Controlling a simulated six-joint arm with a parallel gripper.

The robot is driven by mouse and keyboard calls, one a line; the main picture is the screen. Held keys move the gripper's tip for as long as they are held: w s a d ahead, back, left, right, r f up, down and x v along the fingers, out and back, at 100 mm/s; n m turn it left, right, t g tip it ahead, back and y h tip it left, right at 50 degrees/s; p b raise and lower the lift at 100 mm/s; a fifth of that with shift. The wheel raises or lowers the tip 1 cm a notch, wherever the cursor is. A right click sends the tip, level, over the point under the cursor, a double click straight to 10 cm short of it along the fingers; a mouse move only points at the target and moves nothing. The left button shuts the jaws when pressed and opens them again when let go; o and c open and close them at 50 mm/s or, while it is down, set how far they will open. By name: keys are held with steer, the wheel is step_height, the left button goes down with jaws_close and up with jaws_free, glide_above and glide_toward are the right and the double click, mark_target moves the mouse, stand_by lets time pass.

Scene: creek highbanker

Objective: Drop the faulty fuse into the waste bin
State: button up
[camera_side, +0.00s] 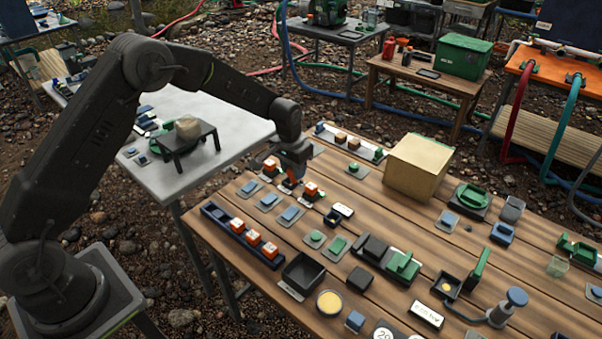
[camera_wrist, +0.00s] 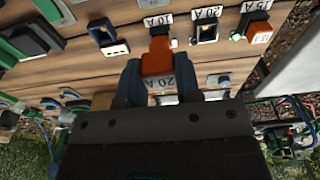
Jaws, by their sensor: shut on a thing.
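My gripper (camera_wrist: 158,88) is shut on an orange fuse (camera_wrist: 157,58) with a white 20 A label, held between its two dark blue fingers. In the side view my gripper (camera_side: 291,172) is low over the far left part of the wooden table, and its fingers partly hide the fuse. I cannot tell whether the fuse is clear of what lies beneath it. Another orange fuse (camera_wrist: 260,29) sits near a 15 A label. A black open-topped bin (camera_side: 303,272), which looks empty, stands near the table's front left, in front of my gripper.
A dark blue rack (camera_side: 215,212) with several orange-and-white fuses lies along the left edge. An open dark holder (camera_wrist: 207,31) sits by a 20 A label. A cardboard box (camera_side: 416,168) stands at the back. Several small parts crowd the wooden table.

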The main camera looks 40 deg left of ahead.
steer(key=shift+s+d+f+n+y, duration=0.1)
steer(key=shift+s+d+f+n, duration=0.95)
steer(key=shift+s+d, duration=1.6)
steer(key=shift+s+d+f+n+y, duration=0.1)
steer(key=shift+s+d+f+n, duration=0.95)
steer(key=shift+s+d, duration=1.6)
steer(key=shift+s+d+f+n+y, duration=0.1)
steer(key=shift+s+d+f+n, duration=0.95)
steer(key=shift+s+d, duration=1.55)
steer(key=shift+w+d+f, duration=0.2)
steer(key=shift+f, duration=0.05)
steer(key=shift+f, duration=0.6)
steer(key=shift+f, duration=0.2)
steer(key=shift+f, duration=0.35)
steer(key=shift+f, duration=0.55)
